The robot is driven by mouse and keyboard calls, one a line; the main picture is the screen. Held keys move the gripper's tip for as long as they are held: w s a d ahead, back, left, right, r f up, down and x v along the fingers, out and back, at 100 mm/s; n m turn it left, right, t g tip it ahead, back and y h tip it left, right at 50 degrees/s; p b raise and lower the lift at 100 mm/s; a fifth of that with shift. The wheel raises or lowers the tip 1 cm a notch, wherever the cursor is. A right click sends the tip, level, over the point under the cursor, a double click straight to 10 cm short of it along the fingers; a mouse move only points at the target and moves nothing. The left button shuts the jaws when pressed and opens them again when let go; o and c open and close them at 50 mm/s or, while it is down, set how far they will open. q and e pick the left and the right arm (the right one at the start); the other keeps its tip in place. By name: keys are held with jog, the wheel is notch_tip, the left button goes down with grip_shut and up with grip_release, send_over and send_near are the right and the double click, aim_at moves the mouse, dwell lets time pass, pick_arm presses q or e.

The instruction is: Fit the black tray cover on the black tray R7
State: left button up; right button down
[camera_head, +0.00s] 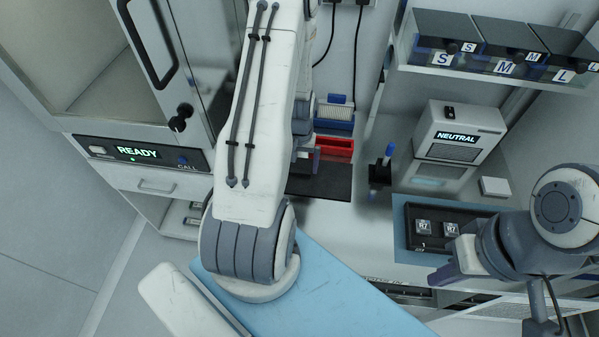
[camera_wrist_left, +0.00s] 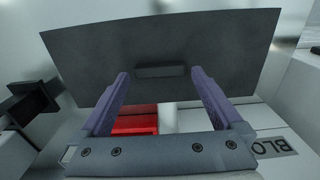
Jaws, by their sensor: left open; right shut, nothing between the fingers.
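The black tray R7 (camera_head: 408,232) lies on a blue mat at the right in the head view, with chips marked R7 in it, partly hidden by my right arm. A flat black plate, seemingly the tray cover (camera_head: 328,184), lies beside my left arm. In the left wrist view the cover (camera_wrist_left: 225,52) fills the upper part, with a raised grip bar (camera_wrist_left: 161,71) in its middle. My left gripper (camera_wrist_left: 158,78) is open, its fingers pointing at either side of the bar and nothing held. My right gripper (camera_head: 437,276) is shut and empty, just in front of the tray.
A red bin (camera_head: 335,147) and a blue bin (camera_head: 335,120) stand behind the cover. A dark stand with a blue-topped item (camera_head: 380,172) is between cover and tray. The NEUTRAL box (camera_head: 458,135) is behind the tray. A blue surface (camera_head: 330,290) lies in front.

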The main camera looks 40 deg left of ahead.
pick_arm(q)
jog(key=shift+f, duration=1.05)
jog(key=c, duration=1.2)
jog(key=shift+o, duration=0.2)
jog(key=shift+r, duration=0.1)
